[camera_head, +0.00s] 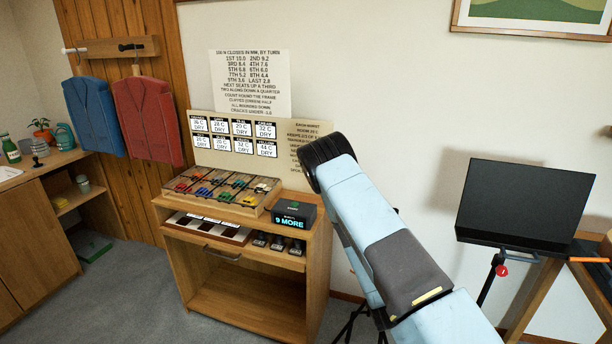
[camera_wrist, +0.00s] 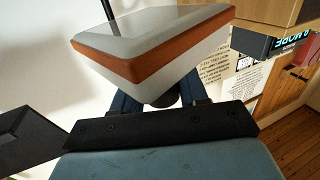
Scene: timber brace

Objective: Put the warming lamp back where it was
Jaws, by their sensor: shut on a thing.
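My gripper (camera_wrist: 158,97) shows in the wrist view, its blue fingers shut on a block-shaped thing with a pale grey face, an orange band and a whitish body. I take this to be the warming lamp (camera_wrist: 185,45). It is held up in front of a white wall, and the fingers hide part of its lower side. In the head view my own pale blue arm reaches up toward the wall, and its links hide the gripper and the lamp. I cannot tell the lamp's exact distance from the wall or furniture.
A wooden cabinet (camera_head: 245,299) bears a tray of coloured pieces (camera_head: 190,203) and a black display box (camera_head: 294,215) reading "9 MORE". A black screen (camera_head: 525,202) on a stand is at right. Blue (camera_head: 94,117) and red (camera_head: 147,120) vests hang at left.

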